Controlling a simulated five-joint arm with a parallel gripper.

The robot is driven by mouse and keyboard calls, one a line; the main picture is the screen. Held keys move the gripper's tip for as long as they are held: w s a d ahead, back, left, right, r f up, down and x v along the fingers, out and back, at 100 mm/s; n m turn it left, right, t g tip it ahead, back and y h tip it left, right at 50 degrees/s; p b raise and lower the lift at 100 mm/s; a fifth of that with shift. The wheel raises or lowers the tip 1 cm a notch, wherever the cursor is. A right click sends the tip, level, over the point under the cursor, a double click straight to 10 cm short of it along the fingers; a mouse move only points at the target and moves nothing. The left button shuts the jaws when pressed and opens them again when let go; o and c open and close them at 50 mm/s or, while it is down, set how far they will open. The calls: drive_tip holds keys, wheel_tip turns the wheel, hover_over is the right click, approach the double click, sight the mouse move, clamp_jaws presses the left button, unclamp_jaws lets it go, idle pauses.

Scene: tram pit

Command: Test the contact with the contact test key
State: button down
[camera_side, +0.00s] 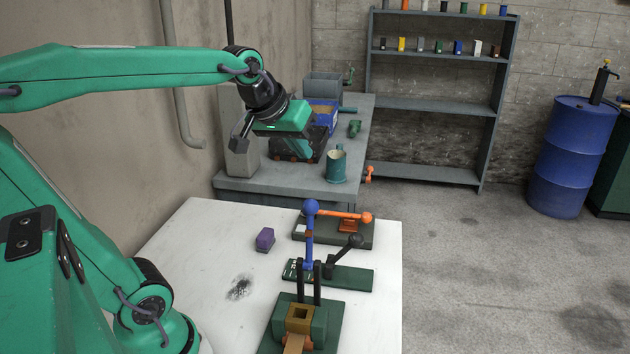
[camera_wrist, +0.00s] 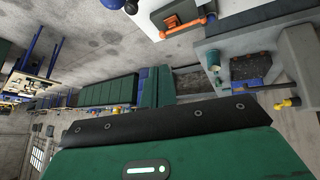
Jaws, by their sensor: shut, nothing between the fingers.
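My gripper (camera_side: 288,122) is raised over the left of the grey bench in the side view, well above and behind the white table. Its green body with a black edge (camera_wrist: 170,125) fills the lower wrist view; it is shut and holds nothing. On the white table a small purple block (camera_side: 265,240) lies alone; I cannot tell if it is the contact test key. None is clearly marked as the contact.
The white table (camera_side: 190,245) has free room on its left, with a black smudge. The grey bench (camera_side: 260,187) behind carries a green mug (camera_side: 337,165), a blue bin (camera_side: 322,112) and a grey box. A shelf rack (camera_side: 430,97) and blue drum (camera_side: 572,150) stand at the back.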

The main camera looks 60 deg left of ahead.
drive_tip(key=w+a+f+n+t+y, duration=0.1)
drive_tip(key=w+a+n+y, duration=0.1)
drive_tip(key=w+a+n, duration=0.6)
drive_tip(key=w+a+f+n+y, duration=0.15)
drive_tip(key=w+a, duration=0.35)
drive_tip(key=a, duration=0.7)
wheel_tip(320, 180, down, 15)
drive_tip(key=shift+w+f, duration=0.15)
drive_tip(key=shift+m, duration=0.25)
drive_tip(key=shift+f, duration=4.35)
drive_tip(key=shift+f, duration=0.95)
